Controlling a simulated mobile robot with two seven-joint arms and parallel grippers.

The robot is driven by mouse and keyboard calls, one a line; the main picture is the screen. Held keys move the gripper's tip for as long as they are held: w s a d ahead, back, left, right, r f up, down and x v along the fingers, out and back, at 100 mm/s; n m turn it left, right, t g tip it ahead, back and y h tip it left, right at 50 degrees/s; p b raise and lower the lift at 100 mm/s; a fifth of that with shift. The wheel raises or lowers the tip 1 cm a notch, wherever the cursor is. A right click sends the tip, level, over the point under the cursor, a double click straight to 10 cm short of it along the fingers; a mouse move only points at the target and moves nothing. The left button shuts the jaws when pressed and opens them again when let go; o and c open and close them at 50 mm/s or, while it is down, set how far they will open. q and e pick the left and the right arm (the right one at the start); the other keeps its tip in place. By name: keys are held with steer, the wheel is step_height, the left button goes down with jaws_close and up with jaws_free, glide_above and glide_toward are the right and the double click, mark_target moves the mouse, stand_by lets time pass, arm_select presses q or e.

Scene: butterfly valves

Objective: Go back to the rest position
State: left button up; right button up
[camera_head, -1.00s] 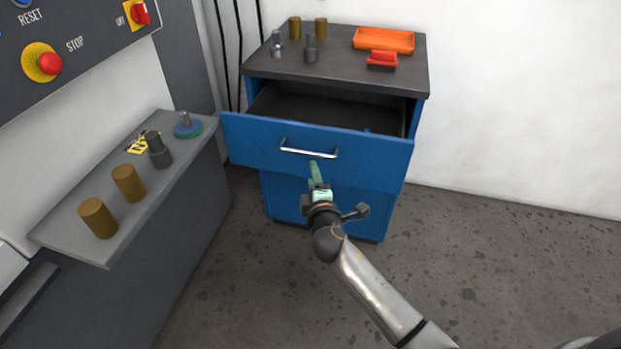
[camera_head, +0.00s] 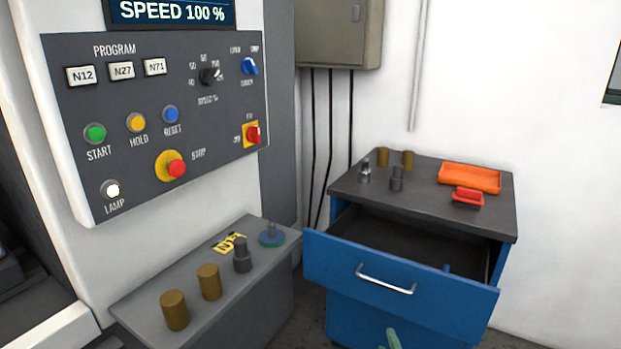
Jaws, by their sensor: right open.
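Only the green fingertips of my right gripper (camera_head: 391,340) show, at the bottom edge of the head view. They are in front of the blue cabinet (camera_head: 345,318), below its drawer handle (camera_head: 386,280), and hold nothing that I can see. The rest of my right arm is out of the frame. My left gripper is not in view. The cabinet's drawer (camera_head: 330,262) stands open, with a small blue thing (camera_head: 446,268) partly visible inside.
A grey shelf (camera_head: 140,308) at left bears brown cylinders (camera_head: 174,310), a dark grey part (camera_head: 242,256) and a blue-green disc (camera_head: 271,237). The control panel (camera_head: 140,190) is above it. An orange tray (camera_head: 470,178) and a red block (camera_head: 467,197) are on the cabinet.

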steer(key=s+f+m+g+y+p, duration=0.1)
steer(key=s+f+m+p, duration=0.1)
steer(key=s, duration=0.6)
steer(key=s+a+f+m+g+y+p, duration=0.1)
steer(key=s+m+g+p, duration=0.1)
steer(key=s+m, duration=0.3)
steer(key=s+a+f+m+g+y+p, duration=0.1)
steer(key=s+m, duration=0.3)
steer(key=s, duration=0.9)
steer(key=shift+f+g+y+p, duration=0.4)
steer(key=shift+f+y+p, duration=0.15)
steer(key=shift+f, duration=0.25)
steer(key=shift+s, duration=0.1)
